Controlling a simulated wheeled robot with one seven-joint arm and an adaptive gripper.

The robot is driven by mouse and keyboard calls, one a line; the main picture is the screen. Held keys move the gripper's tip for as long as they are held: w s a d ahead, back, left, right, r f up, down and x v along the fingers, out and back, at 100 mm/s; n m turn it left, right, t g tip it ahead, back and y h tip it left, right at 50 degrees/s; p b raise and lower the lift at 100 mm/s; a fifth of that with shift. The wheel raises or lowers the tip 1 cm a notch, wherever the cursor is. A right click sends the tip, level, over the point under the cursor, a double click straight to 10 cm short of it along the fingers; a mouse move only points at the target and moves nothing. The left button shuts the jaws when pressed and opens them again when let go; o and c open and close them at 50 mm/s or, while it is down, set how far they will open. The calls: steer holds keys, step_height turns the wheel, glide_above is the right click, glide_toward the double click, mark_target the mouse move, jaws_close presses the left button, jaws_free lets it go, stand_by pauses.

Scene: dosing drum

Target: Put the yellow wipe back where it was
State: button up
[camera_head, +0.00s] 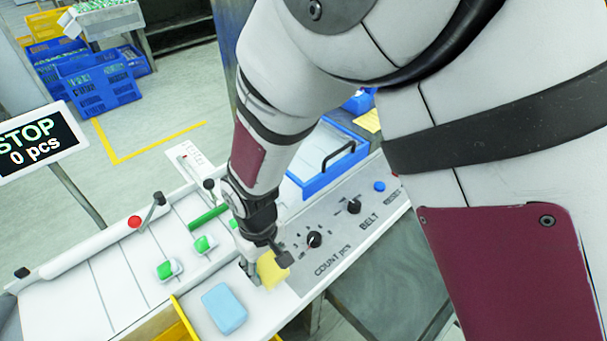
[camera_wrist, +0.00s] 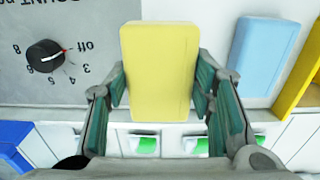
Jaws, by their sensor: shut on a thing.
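The yellow wipe (camera_wrist: 160,68) is a flat block with rounded edges, held between the two fingers of my gripper (camera_wrist: 165,100) in the wrist view. In the head view the wipe (camera_head: 271,269) shows at the tip of my gripper (camera_head: 262,268), partly hidden by it, over the white surface beside the control panel. I cannot tell whether the wipe touches the surface. A light blue wipe (camera_head: 224,308) lies on the white surface to the left of it in the head view, and it also shows at the right in the wrist view (camera_wrist: 262,55).
The grey control panel (camera_head: 335,237) with black knobs (camera_head: 314,240) and a blue button (camera_head: 379,187) lies to the right. A yellow-edged bin (camera_head: 184,318) is at the lower left. Green-marked parts (camera_head: 167,269) sit on the white lanes. A blue tray (camera_head: 325,172) is behind.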

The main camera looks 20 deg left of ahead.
mark_target(267, 271)
steer(key=shift+f, duration=1.75)
steer(key=shift+f, duration=0.15)
steer(key=o, duration=1.1)
